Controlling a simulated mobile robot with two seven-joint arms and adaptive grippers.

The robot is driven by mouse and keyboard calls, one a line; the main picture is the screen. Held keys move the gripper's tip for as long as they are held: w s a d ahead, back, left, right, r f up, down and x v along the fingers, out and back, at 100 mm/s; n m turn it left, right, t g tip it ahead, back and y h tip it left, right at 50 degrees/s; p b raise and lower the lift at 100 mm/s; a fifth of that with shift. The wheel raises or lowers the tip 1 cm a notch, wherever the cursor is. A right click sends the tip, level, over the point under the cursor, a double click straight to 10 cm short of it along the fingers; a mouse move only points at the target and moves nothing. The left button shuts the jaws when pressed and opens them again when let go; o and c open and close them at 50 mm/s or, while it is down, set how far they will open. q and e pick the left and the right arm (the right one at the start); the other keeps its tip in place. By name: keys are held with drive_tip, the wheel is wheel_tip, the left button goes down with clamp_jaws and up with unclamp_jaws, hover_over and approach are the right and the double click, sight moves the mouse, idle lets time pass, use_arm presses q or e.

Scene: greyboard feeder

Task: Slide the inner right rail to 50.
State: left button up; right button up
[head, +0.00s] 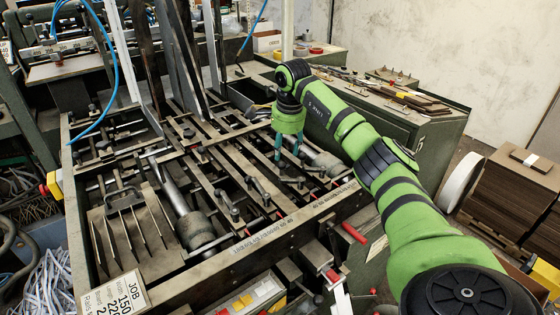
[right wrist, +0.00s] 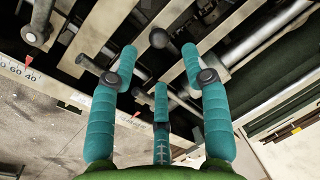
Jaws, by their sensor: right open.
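My right gripper (head: 287,156) has teal fingers and points down over the right part of the feeder's rails. In the right wrist view its fingers (right wrist: 158,56) are spread apart with nothing between them. A dark ball knob on a rod (right wrist: 160,38) shows beyond the gap between the fingertips; I cannot tell whether anything touches. Pale rails (head: 236,160) run from the back to the front beam, and I cannot tell surely which is the inner right one. The scale on the front beam (right wrist: 60,88) carries red pointers and numbers, one reading 40. My left gripper is not in view.
The front beam (head: 262,240) carries a printed scale. A metal cylinder (head: 186,212) lies among the left rails. A job card (head: 118,297) is at the front left. Stacked boards (head: 510,190) stand far right.

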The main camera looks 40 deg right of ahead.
sight(282, 163)
drive_tip(key=f, duration=0.1)
drive_tip(key=f+p, duration=0.1)
drive_tip(key=f, duration=0.2)
drive_tip(key=shift+w+f, duration=0.4)
drive_tip(key=shift+w+d+f+p, duration=0.1)
drive_tip(key=shift+f+p, duration=0.2)
drive_tip(key=shift+f, duration=0.15)
clamp_jaws()
